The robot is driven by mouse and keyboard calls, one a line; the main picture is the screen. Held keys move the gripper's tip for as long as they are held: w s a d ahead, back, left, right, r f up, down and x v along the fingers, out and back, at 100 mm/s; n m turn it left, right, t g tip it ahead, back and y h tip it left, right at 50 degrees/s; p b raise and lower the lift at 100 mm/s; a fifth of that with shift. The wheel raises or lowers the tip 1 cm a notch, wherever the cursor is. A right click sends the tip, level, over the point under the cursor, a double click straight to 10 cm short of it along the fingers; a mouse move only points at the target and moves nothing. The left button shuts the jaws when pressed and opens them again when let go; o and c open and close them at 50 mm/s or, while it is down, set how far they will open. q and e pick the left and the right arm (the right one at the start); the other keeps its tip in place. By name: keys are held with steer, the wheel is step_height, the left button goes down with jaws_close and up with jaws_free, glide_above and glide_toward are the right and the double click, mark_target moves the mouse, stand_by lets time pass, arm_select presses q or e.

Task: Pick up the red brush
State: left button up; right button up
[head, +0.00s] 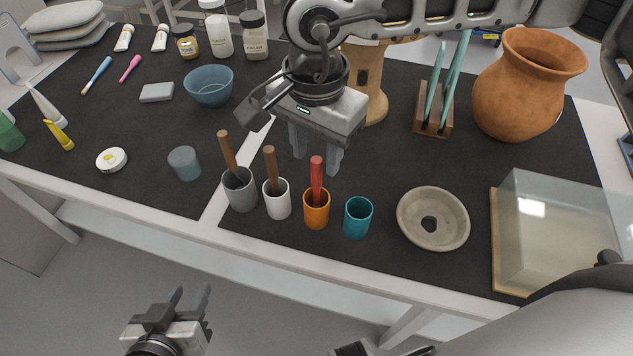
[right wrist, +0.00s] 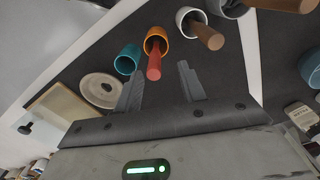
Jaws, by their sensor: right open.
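The red brush (head: 317,180) stands handle-up in an orange cup (head: 316,213) near the table's front edge. Its bristles are hidden inside the cup. My right gripper (head: 316,160) is open and empty, pointing down above and behind the cups. In the right wrist view, the red brush (right wrist: 154,66) shows between the open fingers (right wrist: 160,84), beyond their tips and apart from them. My left gripper (head: 189,297) is open and empty, low in front of the table.
Grey (head: 240,192) and white (head: 277,203) cups with brown-handled tools stand left of the orange cup. An empty teal cup (head: 357,220) and a beige ring-shaped dish (head: 433,219) are on its right. A clear box (head: 555,225) stands further right.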

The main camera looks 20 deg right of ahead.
mark_target(317, 187)
steer(key=f, duration=0.3)
steer(key=s+f, duration=0.1)
steer(key=f, duration=0.1)
steer(key=shift+a+f+p, duration=0.1)
steer(key=shift+f+p, duration=0.2)
steer(key=shift+p, duration=0.05)
jaws_close()
